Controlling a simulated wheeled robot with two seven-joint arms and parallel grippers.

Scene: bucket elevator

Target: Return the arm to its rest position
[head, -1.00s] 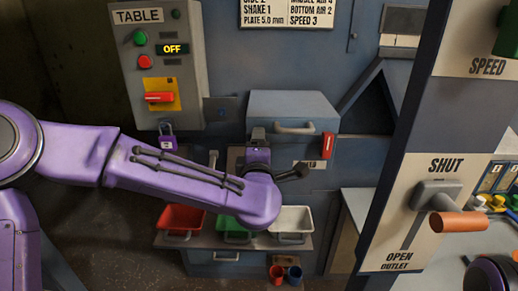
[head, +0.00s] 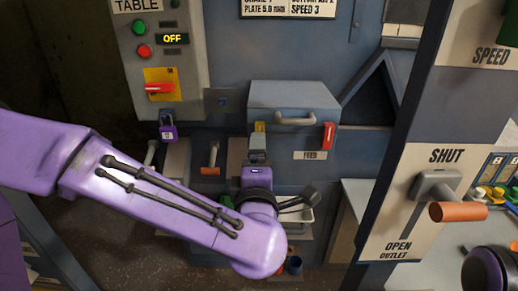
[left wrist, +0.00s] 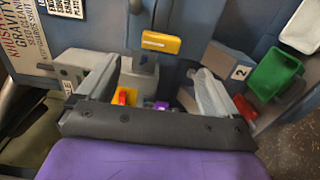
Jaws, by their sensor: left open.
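My left arm (head: 150,195) is purple and reaches in from the left in the head view, across the lower middle. Its gripper (head: 257,152) points away from me, in front of the grey cabinet and left of the FEED label. In the left wrist view the two grey fingers (left wrist: 151,90) stand wide apart with nothing held between them. A yellow handle (left wrist: 160,43) shows beyond them, apart from the fingers. A purple part of my right arm (head: 490,270) shows at the lower right; its gripper is out of view.
The TABLE panel (head: 150,60) reads OFF, with a red lever and a purple padlock (head: 168,131) below. The grey feed box (head: 295,97) has a red latch. The outlet lever (head: 457,211) stands near SHUT on the right post. My arm hides most of the trays; a green one (left wrist: 275,73) shows.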

